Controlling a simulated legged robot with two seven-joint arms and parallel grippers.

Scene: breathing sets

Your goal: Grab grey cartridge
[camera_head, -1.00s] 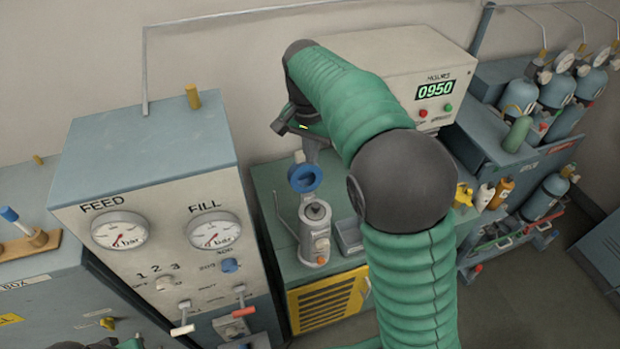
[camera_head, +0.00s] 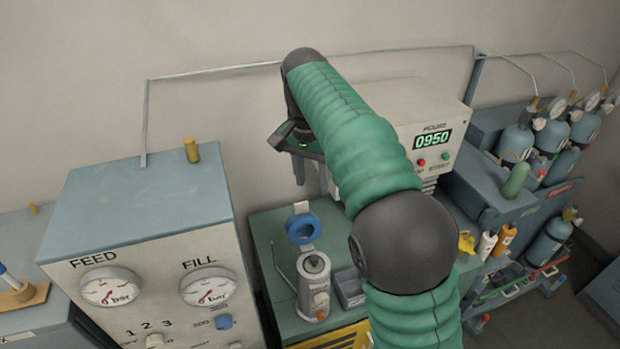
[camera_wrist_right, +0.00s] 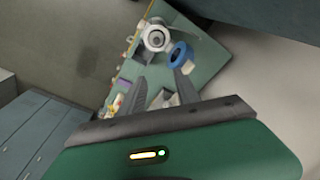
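A grey metal cylinder (camera_head: 314,286) with a round opening stands upright on the green bench, and a blue ring-shaped part (camera_head: 302,229) stands behind it. I cannot tell for sure whether this cylinder is the grey cartridge or a housing. My right gripper (camera_head: 300,166) hangs above and behind the blue ring, apart from it. In the right wrist view my right gripper (camera_wrist_right: 160,88) has its fingers spread with nothing between them. The cylinder (camera_wrist_right: 155,39) and blue ring (camera_wrist_right: 180,56) lie beyond the fingertips. My left gripper is out of view.
A panel box (camera_head: 150,205) with FEED and FILL gauges stands left of the bench. A small grey tray (camera_head: 349,287) sits right of the cylinder. A beige box (camera_head: 410,115) with a 0950 display is behind my right arm. Bottles (camera_head: 486,246) and gas cylinders (camera_head: 516,143) are at right.

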